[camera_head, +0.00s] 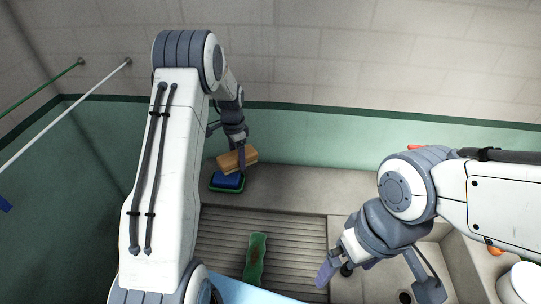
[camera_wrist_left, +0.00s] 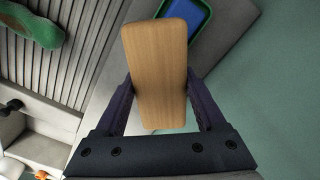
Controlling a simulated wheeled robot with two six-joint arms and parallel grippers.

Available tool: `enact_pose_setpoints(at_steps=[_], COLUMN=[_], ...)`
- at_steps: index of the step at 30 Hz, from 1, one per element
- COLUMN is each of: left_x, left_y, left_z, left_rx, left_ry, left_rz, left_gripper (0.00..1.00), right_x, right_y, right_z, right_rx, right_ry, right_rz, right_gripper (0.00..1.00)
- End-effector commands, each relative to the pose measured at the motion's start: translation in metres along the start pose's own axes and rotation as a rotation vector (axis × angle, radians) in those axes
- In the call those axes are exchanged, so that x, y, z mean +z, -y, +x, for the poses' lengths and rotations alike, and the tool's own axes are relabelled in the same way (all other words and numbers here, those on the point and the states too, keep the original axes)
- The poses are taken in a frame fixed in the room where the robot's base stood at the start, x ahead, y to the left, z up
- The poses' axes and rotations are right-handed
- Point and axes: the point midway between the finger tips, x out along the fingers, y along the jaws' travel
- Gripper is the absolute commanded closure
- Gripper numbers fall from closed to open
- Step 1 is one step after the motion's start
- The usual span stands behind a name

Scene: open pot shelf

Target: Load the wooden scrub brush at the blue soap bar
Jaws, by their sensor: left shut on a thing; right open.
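The wooden scrub brush (camera_head: 237,160) is a tan block held in my left gripper (camera_head: 238,166). In the left wrist view the brush (camera_wrist_left: 157,60) sits between the two dark fingers of my left gripper (camera_wrist_left: 160,108), which is shut on it. The bristles are hidden. The blue soap bar (camera_head: 227,181) lies in a green dish (camera_head: 226,189), just below the brush in the head view. The soap also shows at the top of the left wrist view (camera_wrist_left: 184,18), partly covered by the brush. My right gripper (camera_head: 335,270) is open and apart from both, at the lower right.
A green bottle-like thing (camera_head: 255,258) lies on the ribbed drainboard (camera_head: 299,238). A light blue surface (camera_head: 245,293) shows at the bottom. A white container (camera_head: 521,283) and an orange thing (camera_head: 495,250) are at the right. The ledge (camera_head: 300,187) right of the soap is clear.

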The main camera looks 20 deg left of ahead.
Motion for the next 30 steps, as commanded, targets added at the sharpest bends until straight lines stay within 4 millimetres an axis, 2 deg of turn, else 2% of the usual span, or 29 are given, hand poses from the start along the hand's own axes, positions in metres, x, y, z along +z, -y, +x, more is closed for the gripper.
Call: enact_pose_setpoints(at_steps=[1,3,8,14,30], left_x=[0.013,0.026,0.041,0.042,0.041], left_y=[0.01,0.019,0.029,0.03,0.03], left_z=[-0.004,-0.003,0.001,0.011,0.06], left_rx=[0.002,0.0,-0.001,0.0,-0.001], left_ry=[0.001,0.0,-0.001,-0.001,-0.001], left_rz=[-0.04,-0.078,-0.122,-0.126,-0.123], left_gripper=[0.89,0.89,0.89,0.89,0.89], right_x=[-0.001,-0.001,-0.001,0.0,0.002], right_y=[0.001,0.001,0.001,0.001,-0.002], right_z=[-0.009,-0.013,-0.015,-0.007,0.028], right_rx=[0.0,0.0,0.0,0.0,0.0], right_ry=[0.0,0.0,0.0,0.0,0.0], right_rz=[0.0,0.0,0.001,0.0,-0.002], right_gripper=[0.0,0.0,0.0,0.0,0.0])
